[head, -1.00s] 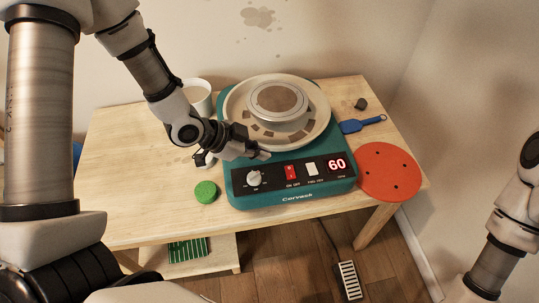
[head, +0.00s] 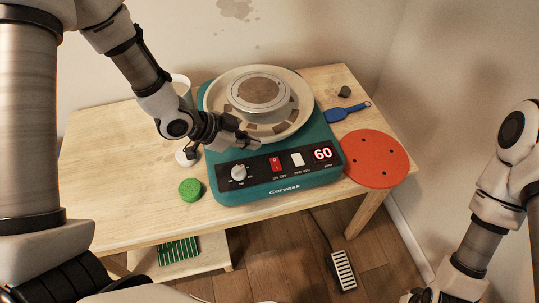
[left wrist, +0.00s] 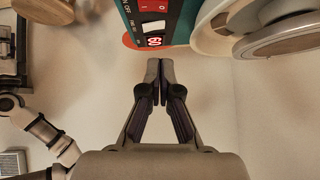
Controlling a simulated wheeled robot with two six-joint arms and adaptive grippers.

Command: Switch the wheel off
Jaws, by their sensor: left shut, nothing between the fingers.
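The teal pottery wheel (head: 219,182) stands on the wooden table, its round wheel head (head: 258,88) inside a cream splash pan. Its black front panel has a white knob (head: 238,172), a red on/off switch (head: 276,163), a white switch (head: 297,159) and a lit display (head: 322,154) reading 60. My left gripper (head: 250,142) is shut and empty, above the panel's back edge, left of and behind the red switch. In the left wrist view its fingertips (left wrist: 160,68) meet just short of the display (left wrist: 154,41).
A green sponge-like disc (head: 190,189) lies left of the wheel. A red-orange round bat (head: 376,159) is at its right, with a blue tool (head: 347,111) and a dark lump (head: 344,92) behind. A white container is partly hidden behind my left arm. A foot pedal (head: 343,271) is on the floor.

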